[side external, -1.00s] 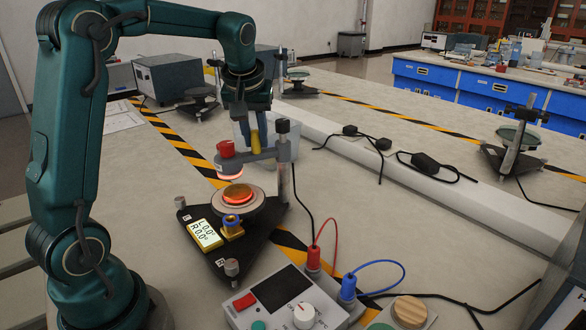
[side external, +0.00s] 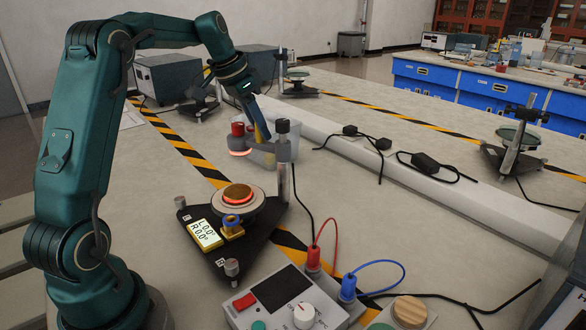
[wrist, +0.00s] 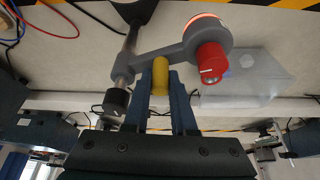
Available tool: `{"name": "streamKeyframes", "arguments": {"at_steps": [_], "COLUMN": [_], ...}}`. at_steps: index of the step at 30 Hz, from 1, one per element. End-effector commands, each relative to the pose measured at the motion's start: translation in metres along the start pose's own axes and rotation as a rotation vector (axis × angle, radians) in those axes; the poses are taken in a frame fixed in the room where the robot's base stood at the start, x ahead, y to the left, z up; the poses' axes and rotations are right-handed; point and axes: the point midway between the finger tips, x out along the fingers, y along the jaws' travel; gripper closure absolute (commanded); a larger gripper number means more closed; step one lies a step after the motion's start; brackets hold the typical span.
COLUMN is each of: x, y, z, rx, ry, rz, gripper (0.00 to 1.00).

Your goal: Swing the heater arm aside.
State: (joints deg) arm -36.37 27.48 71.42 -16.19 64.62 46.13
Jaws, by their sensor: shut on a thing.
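The heater arm (wrist: 180,54) is a grey bar on an upright post (side external: 283,160) with a black cap. Its head (side external: 240,138) carries a red knob (wrist: 211,62) and a glowing orange ring underneath. The head hangs behind the round disc (side external: 238,196), not above it; the disc's top glows orange. My gripper (wrist: 162,88) is shut on the yellow handle (wrist: 160,76) of the heater arm. In the side view the gripper (side external: 261,132) comes down tilted from the upper left, and the handle is mostly hidden there.
The disc sits on a black triangular base with a yellow readout (side external: 204,234). A clear plastic tub (side external: 272,152) stands just behind the heater arm; it also shows in the wrist view (wrist: 250,78). A control box (side external: 285,298) with red and blue leads is in front.

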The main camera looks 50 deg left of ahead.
Motion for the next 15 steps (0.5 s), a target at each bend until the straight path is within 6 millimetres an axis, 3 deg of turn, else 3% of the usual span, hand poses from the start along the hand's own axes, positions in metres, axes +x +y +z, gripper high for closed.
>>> {"name": "streamKeyframes", "arguments": {"at_steps": [15], "x": [0.0021], "y": [-0.0043], "z": [-0.0073], "rx": [0.130], "ry": [0.003], "rz": [0.046], "gripper": [1.00]}}
